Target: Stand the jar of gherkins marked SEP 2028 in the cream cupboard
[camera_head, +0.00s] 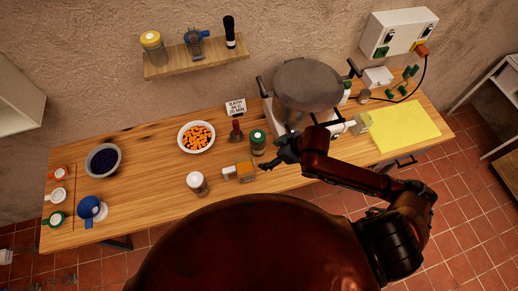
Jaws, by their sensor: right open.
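Several jars stand on the wooden table, and their date marks are too small to read, so I cannot tell which is the SEP 2028 gherkins. A jar with a green lid (258,142) stands upright near the table's middle. A jar with a white lid (197,183) stands closer to the front. An orange-brown item (240,172), perhaps a jar on its side, lies between them. My right gripper (271,160) is open, just right of that item and below the green-lidded jar. Pale cabinets show at the left edge (14,100) and right edge (502,80); which is the cream cupboard is unclear. My left gripper is out of view.
A large pot (306,84) stands behind my right arm. A bowl of orange pieces (196,137), a dark-filled bowl (103,160) and a blue item (91,208) are on the left. A yellow mat (405,128) lies clear at right. A wall shelf (196,59) holds a yellow-lidded jar (153,48).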

